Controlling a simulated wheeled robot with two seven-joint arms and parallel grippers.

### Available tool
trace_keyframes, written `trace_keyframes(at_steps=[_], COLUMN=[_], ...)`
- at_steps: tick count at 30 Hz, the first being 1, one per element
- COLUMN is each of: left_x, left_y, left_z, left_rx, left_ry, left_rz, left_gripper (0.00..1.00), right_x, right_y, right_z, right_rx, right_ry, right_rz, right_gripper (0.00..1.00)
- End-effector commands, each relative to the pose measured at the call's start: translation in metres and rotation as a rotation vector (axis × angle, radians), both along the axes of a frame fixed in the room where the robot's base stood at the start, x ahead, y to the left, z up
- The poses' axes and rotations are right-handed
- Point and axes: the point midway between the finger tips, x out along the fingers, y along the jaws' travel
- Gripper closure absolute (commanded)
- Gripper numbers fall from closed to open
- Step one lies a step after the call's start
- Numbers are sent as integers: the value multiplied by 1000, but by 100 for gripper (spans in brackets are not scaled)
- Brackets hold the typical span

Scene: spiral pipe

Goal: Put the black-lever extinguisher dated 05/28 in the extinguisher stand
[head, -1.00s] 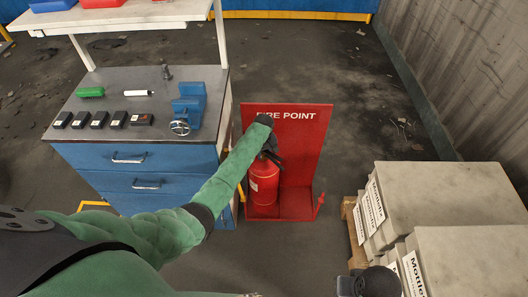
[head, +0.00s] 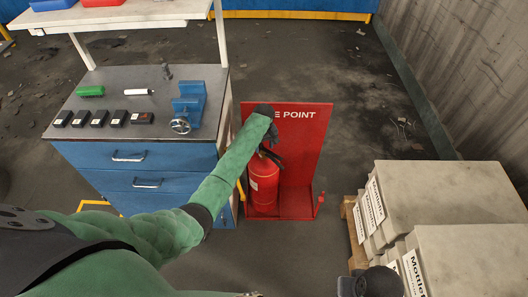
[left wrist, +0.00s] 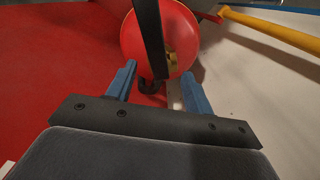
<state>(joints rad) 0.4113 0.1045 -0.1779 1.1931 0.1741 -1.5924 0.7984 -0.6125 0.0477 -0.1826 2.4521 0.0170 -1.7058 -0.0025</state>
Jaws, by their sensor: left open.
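A red fire extinguisher (head: 264,188) with a black lever stands upright in the left part of the red extinguisher stand (head: 305,150), at its base. Its date cannot be read. In the left wrist view its round red top (left wrist: 180,30), black lever (left wrist: 150,38) and brass fitting lie just beyond the fingers. My left gripper (head: 270,138) is above the extinguisher, in front of the stand's back panel. In the left wrist view my left gripper (left wrist: 158,78) is open, with nothing held between its blue fingers.
A blue drawer workbench (head: 140,160) with a blue vise (head: 188,105) and several small black boxes stands left of the stand. Pale stacked blocks (head: 440,200) on a pallet are at the right. Floor is clear between the stand and the blocks.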

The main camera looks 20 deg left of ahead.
Motion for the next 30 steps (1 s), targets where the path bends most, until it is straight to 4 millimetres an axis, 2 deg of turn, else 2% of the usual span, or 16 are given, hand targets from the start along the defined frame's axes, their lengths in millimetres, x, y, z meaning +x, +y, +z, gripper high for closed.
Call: trace_keyframes(at_steps=[3, 9, 13, 17, 20, 23, 30], left_x=[0, 1, 1, -5, -20, -50, -140], left_y=[0, 1, 1, -1, -5, -13, -36], left_z=[23, 53, 64, 66, 60, 48, 30], left_rx=[0, 0, 0, 0, -1, -3, -13], left_ry=[-1, -1, 0, 0, -4, -10, -41], left_rz=[0, 1, 1, -8, -39, -93, -262], left_gripper=[48, 48, 48, 48, 48, 48, 48], right_x=[0, 6, 7, 9, 9, 9, 9], right_y=[1, 5, 6, 7, 8, 8, 8], right_z=[1, -1, -4, -4, -4, -4, -3], right_rx=[4, 14, 16, 17, 18, 18, 18], right_ry=[-6, -28, -31, -34, -35, -35, -35], right_rz=[1, 3, 5, 6, 7, 7, 8], right_gripper=[100, 100, 100, 100, 100, 100, 100])
